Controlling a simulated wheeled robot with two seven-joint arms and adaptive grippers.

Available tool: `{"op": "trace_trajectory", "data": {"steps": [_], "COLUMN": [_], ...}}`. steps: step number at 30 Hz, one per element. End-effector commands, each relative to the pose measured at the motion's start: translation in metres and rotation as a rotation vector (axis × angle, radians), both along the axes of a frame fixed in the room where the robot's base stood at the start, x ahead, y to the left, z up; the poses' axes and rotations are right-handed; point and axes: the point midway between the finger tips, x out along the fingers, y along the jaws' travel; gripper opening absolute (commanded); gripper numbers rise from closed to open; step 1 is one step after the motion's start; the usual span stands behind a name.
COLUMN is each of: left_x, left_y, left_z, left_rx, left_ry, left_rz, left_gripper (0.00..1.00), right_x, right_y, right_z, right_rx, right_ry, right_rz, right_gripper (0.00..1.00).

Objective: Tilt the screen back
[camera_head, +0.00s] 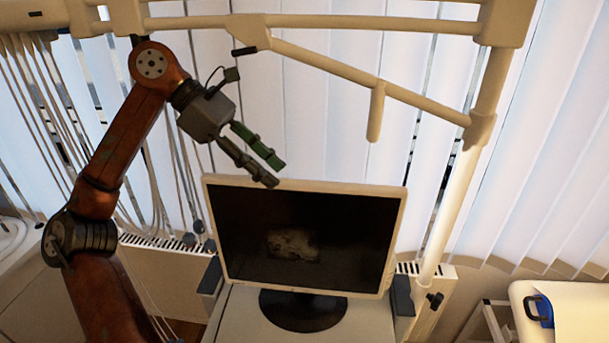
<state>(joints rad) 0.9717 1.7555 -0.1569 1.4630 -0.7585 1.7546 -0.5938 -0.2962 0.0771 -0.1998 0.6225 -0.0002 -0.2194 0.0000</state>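The screen (340,234) is a monitor with a pale frame and a dark display, facing me on a round black foot (302,311). It stands on a light stand (240,318) with dark side pieces. My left gripper (272,172) is above the screen's top edge, left of its middle. Its two fingers, one green and one dark, are a little apart with nothing between them. The dark fingertip is close to the top edge; I cannot tell whether it touches. My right gripper is not in view.
A cream tubular frame (376,84) with a hanging handle (376,112) spans above and right of the screen. Cables (45,105) hang at the left. White vertical blinds (335,125) are behind. A pale surface with a blue handle (540,308) is at the lower right.

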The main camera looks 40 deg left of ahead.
Motion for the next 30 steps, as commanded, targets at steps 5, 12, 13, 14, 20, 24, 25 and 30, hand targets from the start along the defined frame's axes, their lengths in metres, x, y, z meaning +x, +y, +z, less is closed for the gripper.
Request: {"op": "trace_trajectory", "data": {"steps": [5, 12, 13, 14, 20, 24, 25, 30], "left_x": [0.017, 0.030, 0.031, 0.032, 0.034, 0.034, 0.034, 0.034], "left_y": [-0.035, -0.056, -0.057, -0.059, -0.063, -0.063, -0.063, -0.063], "left_z": [0.005, -0.027, -0.029, -0.031, -0.035, -0.035, -0.035, -0.035], "left_rx": [0.000, 0.000, 0.000, 0.001, -0.001, -0.001, -0.001, -0.001], "left_ry": [-0.003, 0.001, 0.001, 0.001, 0.000, 0.000, 0.000, 0.000], "left_rz": [-0.007, -0.001, -0.001, -0.001, 0.001, 0.001, 0.001, 0.001], "left_gripper": [0.35, 0.35, 0.35, 0.35, 0.35, 0.35, 0.35, 0.26], "right_x": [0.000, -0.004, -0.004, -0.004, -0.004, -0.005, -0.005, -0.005], "right_y": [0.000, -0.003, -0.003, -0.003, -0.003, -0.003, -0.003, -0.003], "right_z": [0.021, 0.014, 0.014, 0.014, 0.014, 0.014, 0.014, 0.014], "right_rx": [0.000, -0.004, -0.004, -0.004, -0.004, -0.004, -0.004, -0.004], "right_ry": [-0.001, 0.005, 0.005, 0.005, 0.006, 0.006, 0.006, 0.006], "right_rz": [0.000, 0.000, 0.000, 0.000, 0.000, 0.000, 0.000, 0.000], "right_gripper": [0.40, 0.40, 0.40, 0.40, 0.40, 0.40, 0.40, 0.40]}}
